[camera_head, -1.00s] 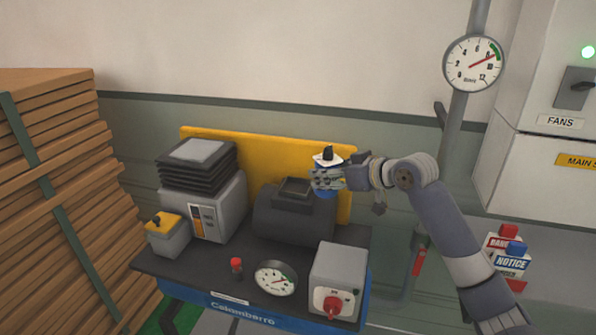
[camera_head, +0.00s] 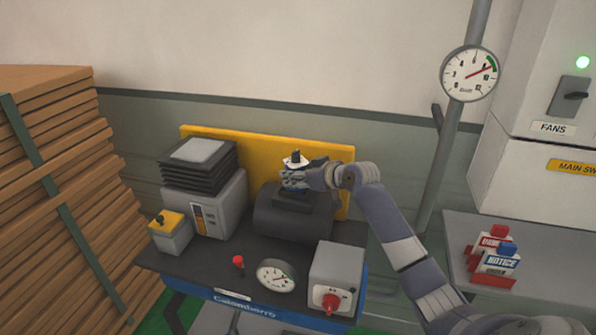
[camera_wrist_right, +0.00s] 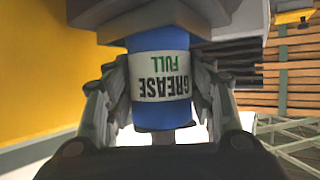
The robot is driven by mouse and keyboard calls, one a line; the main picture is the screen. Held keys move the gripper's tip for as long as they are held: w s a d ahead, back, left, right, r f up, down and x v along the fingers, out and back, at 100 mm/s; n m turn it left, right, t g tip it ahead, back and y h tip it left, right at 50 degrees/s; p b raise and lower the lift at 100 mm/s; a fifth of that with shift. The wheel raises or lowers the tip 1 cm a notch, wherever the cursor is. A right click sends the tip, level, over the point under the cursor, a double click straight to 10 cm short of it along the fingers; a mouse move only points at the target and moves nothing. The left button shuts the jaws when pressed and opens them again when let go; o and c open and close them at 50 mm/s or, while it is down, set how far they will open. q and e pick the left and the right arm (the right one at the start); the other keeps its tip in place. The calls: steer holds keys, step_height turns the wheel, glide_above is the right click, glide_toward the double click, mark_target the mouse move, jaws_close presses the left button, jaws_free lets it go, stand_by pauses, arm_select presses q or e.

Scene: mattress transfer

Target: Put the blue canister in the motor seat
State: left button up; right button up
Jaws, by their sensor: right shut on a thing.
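The blue canister (camera_wrist_right: 160,105) has a white label reading "GREASE FULL" and shows between the fingers in the right wrist view. My right gripper (camera_head: 294,179) is shut on it, above the dark motor (camera_head: 292,222) in the head view. The motor's square seat (camera_head: 291,199) is on top of the motor, directly below the gripper. The canister's lower part is hidden by the fingers in the head view, so I cannot tell whether it touches the seat. My left gripper is not in view.
The motor stands on a dark bench (camera_head: 215,262) with a yellow back panel (camera_head: 235,150). A grey box with black fins (camera_head: 197,165) is left of it. A gauge (camera_head: 277,276) and a red-knob switch box (camera_head: 336,275) stand in front. A side table with red and white boxes (camera_head: 495,262) is at right.

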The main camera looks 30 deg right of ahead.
steer(key=o, duration=1.3)
steer(key=shift+r, duration=0.1)
steer(key=shift+s+d+r, duration=0.1)
steer(key=shift+s+r, duration=0.05)
steer(key=shift+s, duration=0.4)
steer(key=b+v, duration=0.3)
steer(key=v, duration=0.8)
steer(key=shift+w+r, duration=0.1)
steer(key=shift+w, duration=0.05)
